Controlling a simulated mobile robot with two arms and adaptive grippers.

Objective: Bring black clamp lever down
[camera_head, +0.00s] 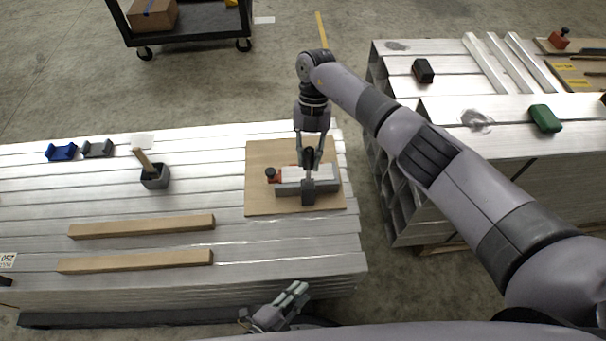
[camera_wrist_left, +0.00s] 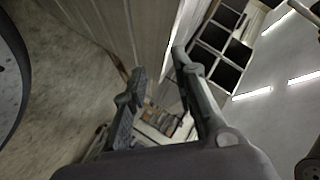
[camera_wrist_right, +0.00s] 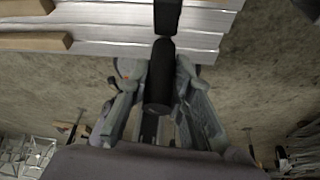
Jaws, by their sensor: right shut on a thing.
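The clamp (camera_head: 308,193) is a dark block with a grey bar and pale piece beside it on a brown board (camera_head: 262,155), with a red knob (camera_head: 272,174) at its left. Its black lever (camera_head: 308,156) points toward my right gripper (camera_head: 310,158), which is shut on it from above. In the right wrist view the black lever (camera_wrist_right: 160,60) stands between the two fingers of the right gripper (camera_wrist_right: 158,75). The lever's exact angle is hard to tell. My left gripper (camera_head: 292,294) is empty near the front edge; its fingers are apart in the left wrist view (camera_wrist_left: 155,75).
The board lies on a stack of aluminium profiles (camera_head: 230,235) with two wooden bars (camera_head: 140,227), a grey box with a brush (camera_head: 155,177) and a blue holder (camera_head: 60,152). A second stack (camera_head: 440,120) stands right, across a gap. A cart (camera_head: 185,30) stands behind.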

